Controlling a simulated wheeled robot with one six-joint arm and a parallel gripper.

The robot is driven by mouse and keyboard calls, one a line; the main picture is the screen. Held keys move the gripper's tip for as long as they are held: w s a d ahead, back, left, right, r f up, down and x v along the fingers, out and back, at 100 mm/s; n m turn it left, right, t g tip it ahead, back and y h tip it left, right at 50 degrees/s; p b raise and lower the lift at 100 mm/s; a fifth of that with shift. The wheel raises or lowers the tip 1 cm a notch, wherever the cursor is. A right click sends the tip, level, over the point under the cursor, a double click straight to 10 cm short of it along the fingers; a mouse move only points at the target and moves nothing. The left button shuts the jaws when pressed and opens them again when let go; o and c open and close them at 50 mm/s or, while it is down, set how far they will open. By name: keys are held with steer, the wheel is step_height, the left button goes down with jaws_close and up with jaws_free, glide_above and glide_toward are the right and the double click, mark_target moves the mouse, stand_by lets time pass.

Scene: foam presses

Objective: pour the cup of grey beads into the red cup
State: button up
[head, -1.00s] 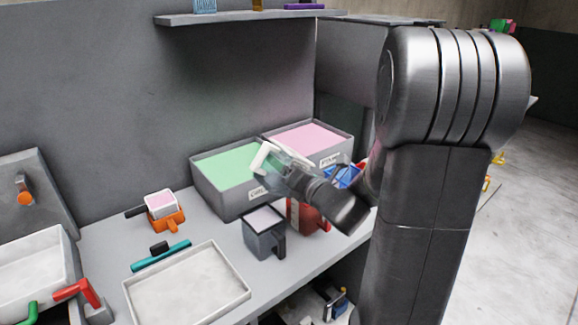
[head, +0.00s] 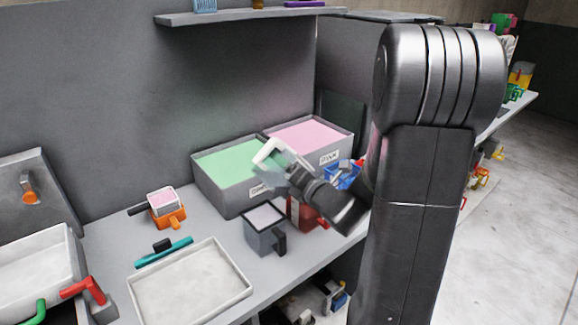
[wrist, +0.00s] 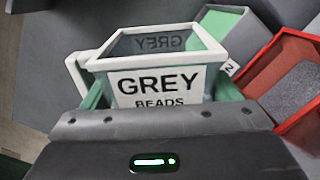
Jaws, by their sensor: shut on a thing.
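The grey-beads cup (wrist: 158,88) has clear walls, a white rim, a white handle and a label reading GREY BEADS. My gripper (wrist: 162,100) is shut on it, with a green finger on each side. Its visible interior looks empty of beads, with the label showing reversed through the far wall; its bottom is hidden. In the head view the cup (head: 268,150) is held up in front of the green bin. The red cup (wrist: 302,92) is at the right of the wrist view, with a speckled grey surface inside. In the head view my gripper (head: 296,176) partly hides the red cup (head: 303,213).
A dark grey cup (head: 265,238) with pale contents stands left of the red cup. A green-filled bin (head: 203,184) and a pink-filled bin (head: 338,145) stand behind. A blue object (head: 346,176) is near my wrist. A white tray (head: 138,300) lies front left.

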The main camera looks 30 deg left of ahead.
steer(key=shift+w+f+m+p, duration=0.1)
steer(key=shift+f+m+p, duration=0.15)
steer(key=shift+m+p, duration=0.4)
steer(key=shift+w+f+m+p, duration=0.1)
steer(key=shift+f+m+p, duration=0.2)
steer(key=shift+m, duration=0.55)
steer(key=shift+d, duration=0.1)
steer(key=shift+w+d+f+m+p, duration=0.15)
steer(key=shift+f+m+p, duration=0.15)
steer(key=shift+m, duration=0.35)
steer(key=shift+w+f+m+p, duration=0.15)
steer(key=shift+f+m+p, duration=0.1)
steer(key=shift+m+p, duration=0.25)
steer(key=shift+w+d+f+m+p, duration=0.15)
steer(key=shift+f+m+p, duration=0.1)
steer(key=shift+m, duration=0.5)
steer(key=shift+w+d+m+p, duration=0.1)
steer(key=shift+w+m+p, duration=0.15)
steer(key=shift+m+p, duration=0.5)
steer(key=shift+w+d+m+p, duration=0.1)
steer(key=shift+w+m+p, duration=0.15)
steer(key=shift+m+p, duration=0.5)
steer(key=shift+f, duration=0.1)
